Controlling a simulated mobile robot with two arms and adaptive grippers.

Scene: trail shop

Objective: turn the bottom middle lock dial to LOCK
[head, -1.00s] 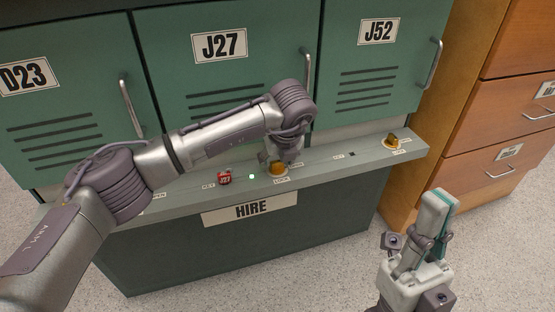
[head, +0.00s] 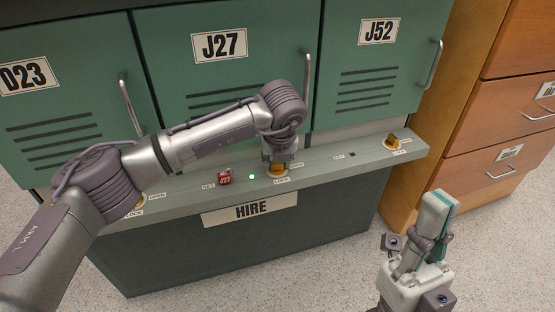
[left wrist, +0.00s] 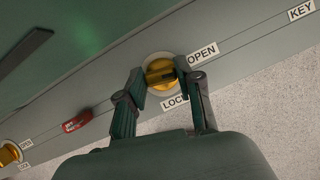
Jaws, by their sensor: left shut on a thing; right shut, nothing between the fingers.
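The bottom middle lock dial (head: 278,169) is a yellow knob on the ledge below locker J27 (head: 219,45). It also shows in the left wrist view (left wrist: 160,72), with an OPEN label (left wrist: 202,54) to its right and a LOCK label (left wrist: 174,102) below it, partly covered by a finger. My left gripper (head: 277,160) is shut on the dial, its two fingers (left wrist: 159,78) on either side of the knob. Which label the knob points to I cannot tell. My right gripper (head: 437,205) is shut and empty, in front of the lockers at the right.
A red J27 key tag (head: 225,177) and a small green light (head: 252,176) are on the ledge left of the dial. Another yellow dial (head: 391,140) is at the right, below J52. The HIRE sign (head: 251,208) is on the front. Wooden drawers (head: 512,115) stand at the right.

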